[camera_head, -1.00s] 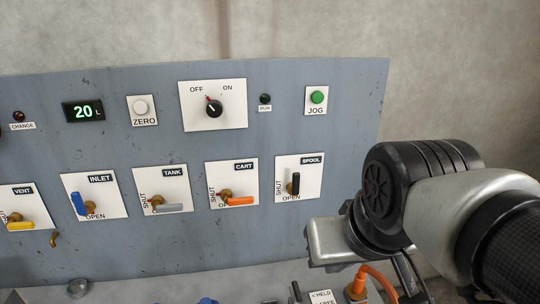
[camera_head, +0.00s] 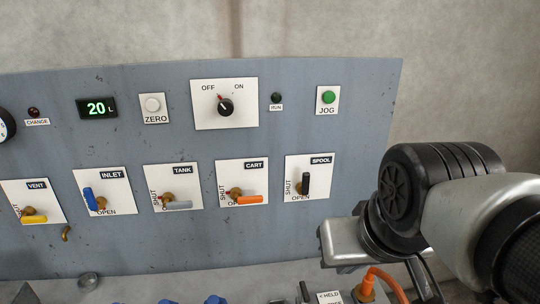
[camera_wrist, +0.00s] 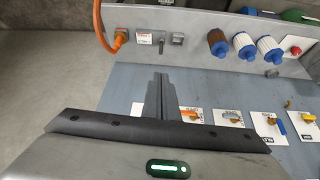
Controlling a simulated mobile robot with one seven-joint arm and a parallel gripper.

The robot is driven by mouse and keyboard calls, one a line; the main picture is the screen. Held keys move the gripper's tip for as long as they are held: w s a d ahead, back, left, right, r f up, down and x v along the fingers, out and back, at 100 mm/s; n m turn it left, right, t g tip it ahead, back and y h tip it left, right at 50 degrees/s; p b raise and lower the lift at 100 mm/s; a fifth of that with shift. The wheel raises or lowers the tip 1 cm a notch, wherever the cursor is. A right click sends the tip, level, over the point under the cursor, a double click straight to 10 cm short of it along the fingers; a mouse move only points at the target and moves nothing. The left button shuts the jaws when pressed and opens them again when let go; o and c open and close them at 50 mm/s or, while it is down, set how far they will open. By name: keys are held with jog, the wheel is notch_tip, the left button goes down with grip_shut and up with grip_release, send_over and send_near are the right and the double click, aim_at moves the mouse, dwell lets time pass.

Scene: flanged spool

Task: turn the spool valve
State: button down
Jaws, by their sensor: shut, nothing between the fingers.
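The spool valve has a black handle (camera_head: 306,184) standing upright on a brass hub, on a white plate (camera_head: 325,172) labelled SPOOL. The words SHUT at the left and OPEN at the bottom are printed on the plate. In the wrist view my gripper (camera_wrist: 158,78) has its two fingers together with nothing between them. A sliver of white plate (camera_wrist: 137,111) shows beside the fingers, and the black handle is not seen there, likely hidden. The fingertips are out of sight in the head view, where my arm is right of and below the spool plate, apart from it.
To the left are the cart valve with an orange handle (camera_head: 250,200), the tank valve with a grey handle (camera_head: 180,205) and the inlet valve with a blue handle (camera_head: 89,198). An orange cable (camera_head: 385,283) rises near my arm. Bare wall (camera_head: 470,80) is right of the panel.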

jog(key=c, duration=2.4)
grip_release()
jog(key=o, duration=0.7)
jog(key=w+f+b, duration=0.1)
jog(key=w+d+f+t+b, duration=0.1)
jog(key=b, duration=0.1)
jog(key=shift+w+f, duration=0.25)
jog(key=shift+o, duration=0.3)
jog(key=w+d+f+t+h+b, duration=0.1)
jog(key=w+d+f+t+b, duration=0.1)
jog(key=w+b, duration=0.5)
notch_tip(320, 180, down, 2)
jog(key=shift+d+f+m+t, duration=0.2)
jog(key=shift+m+t, duration=0.1)
jog(key=shift+t, duration=0.4)
jog(key=n+t+y+b, duration=0.25)
jog(key=t+b, duration=0.55)
jog(key=b, duration=0.5)
send_near(307, 180)
jog(key=shift+m, duration=0.45)
jog(key=w, duration=0.3)
jog(key=w+b, duration=0.1)
jog(key=w, duration=0.3)
jog(key=w+a, duration=0.1)
jog(key=w, duration=0.3)
jog(key=shift+r, duration=0.1)
jog(key=shift+s, duration=0.1)
